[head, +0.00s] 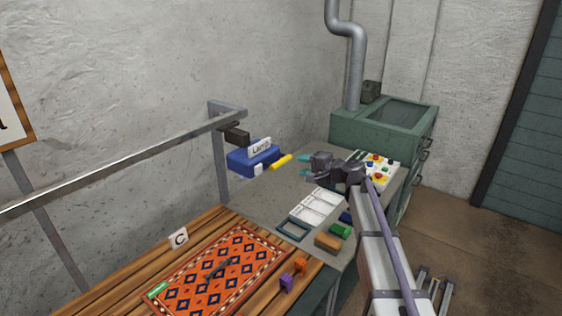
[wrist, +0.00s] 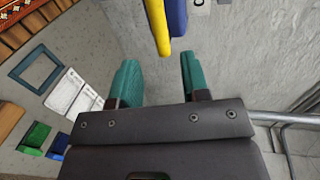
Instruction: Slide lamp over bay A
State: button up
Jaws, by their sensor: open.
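The lamp (head: 250,162), a blue box with a white "Lamp" label, hangs from a dark carriage (head: 235,134) near the right end of the grey rail (head: 120,165). A yellow handle (head: 281,162) sticks out from it toward my gripper (head: 304,165). My gripper is open and empty, its teal fingers just right of the handle tip. In the wrist view, the handle (wrist: 161,35) and blue lamp edge (wrist: 178,18) lie ahead of the gap between my fingers (wrist: 157,78), apart from them. A "C" tag (head: 179,239) marks one bay; no bay A tag is readable.
A patterned rug (head: 220,270) lies on a slatted wooden table (head: 122,268) below the rail. Colored blocks (head: 327,241), white sheets (head: 315,207) and a button panel (head: 377,167) lie on the grey counter (head: 262,207). A green cabinet (head: 395,125) stands behind.

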aim_at(283, 162)
jog(key=b+x, duration=0.2)
jog(key=x, duration=0.8)
jog(key=shift+a+f, duration=0.1)
jog(key=shift+c, duration=0.4)
grip_shut()
